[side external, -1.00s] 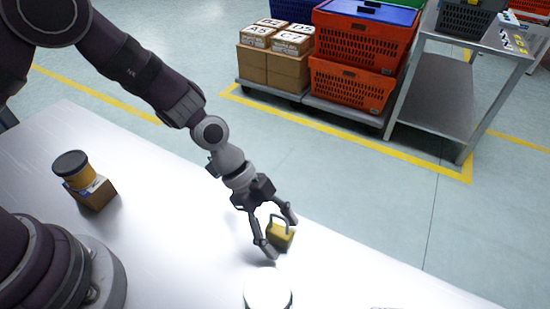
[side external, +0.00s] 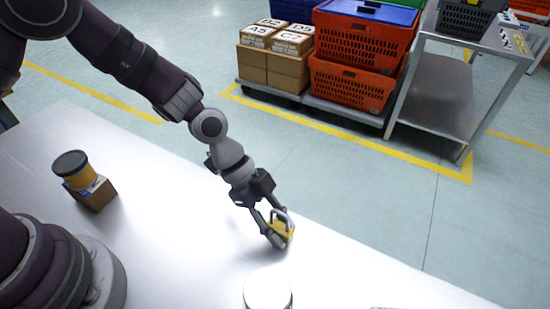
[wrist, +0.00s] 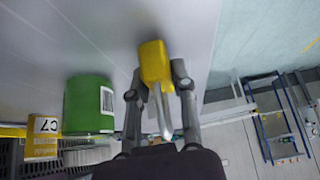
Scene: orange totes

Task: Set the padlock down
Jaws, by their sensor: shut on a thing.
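The padlock (side external: 286,232) has a yellow body and a grey shackle. It is near the far edge of the white table (side external: 170,190). My gripper (side external: 279,238) points down at it and is shut on it. In the wrist view the yellow padlock body (wrist: 155,63) is between the fingertips of my gripper (wrist: 158,75), with the shackle pointing back toward the palm. The padlock is at or close to the table top; I cannot tell whether it touches.
A green can (wrist: 88,104) with a pale lid (side external: 267,290) stands close by at the table front. A yellow jar with a dark lid (side external: 76,172) sits on a small brown box (side external: 95,194) at the left. The table between them is clear.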

